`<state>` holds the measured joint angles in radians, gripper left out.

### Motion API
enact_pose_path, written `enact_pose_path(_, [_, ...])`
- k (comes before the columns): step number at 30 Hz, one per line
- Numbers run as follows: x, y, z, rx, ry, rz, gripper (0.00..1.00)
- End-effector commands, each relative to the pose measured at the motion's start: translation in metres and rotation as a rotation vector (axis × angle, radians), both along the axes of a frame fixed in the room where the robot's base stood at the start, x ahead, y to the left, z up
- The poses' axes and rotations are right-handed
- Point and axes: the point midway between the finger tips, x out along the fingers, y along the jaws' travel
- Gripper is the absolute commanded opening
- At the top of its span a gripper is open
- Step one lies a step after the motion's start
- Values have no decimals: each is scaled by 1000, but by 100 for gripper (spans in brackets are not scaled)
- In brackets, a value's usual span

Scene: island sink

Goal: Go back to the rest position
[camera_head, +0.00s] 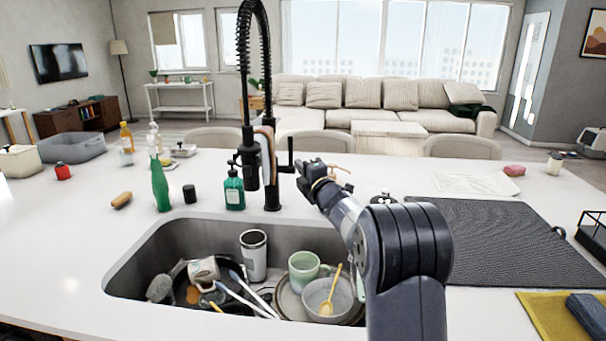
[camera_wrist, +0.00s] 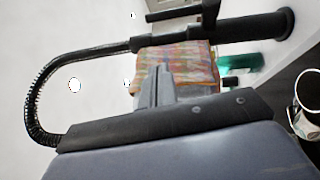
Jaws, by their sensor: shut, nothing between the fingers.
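My gripper (camera_head: 302,168) is held above the far rim of the sink, just right of the black faucet (camera_head: 272,185). Its fingers are small in the head view and look closed, with nothing in them. In the wrist view my gripper (camera_wrist: 160,88) shows as a narrow closed finger pair pointing at a patterned cloth (camera_wrist: 200,62). The cloth hangs by the black faucet pipe (camera_wrist: 235,28). I cannot tell whether the fingertips touch the cloth. My arm crosses the right side of the sink.
The sink (camera_head: 190,235) holds a steel tumbler (camera_head: 253,258), a green mug (camera_head: 303,268), a bowl (camera_head: 320,297) and other dishes. Green bottles (camera_head: 160,188) stand left of the faucet. A dark drying mat (camera_head: 500,240) lies right.

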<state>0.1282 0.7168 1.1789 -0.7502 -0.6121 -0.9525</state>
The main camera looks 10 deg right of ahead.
Motion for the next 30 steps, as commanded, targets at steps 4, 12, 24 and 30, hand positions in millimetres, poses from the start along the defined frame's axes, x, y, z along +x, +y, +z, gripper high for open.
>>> enact_pose_path(4, [-9,-3,-1,0,1,0,0])
enact_pose_path(12, [-11,-3,0,0,0,1,0])
enact_pose_path(24, [9,3,1,1,0,2,0])
enact_pose_path(30, [36,11,1,1,0,2,0])
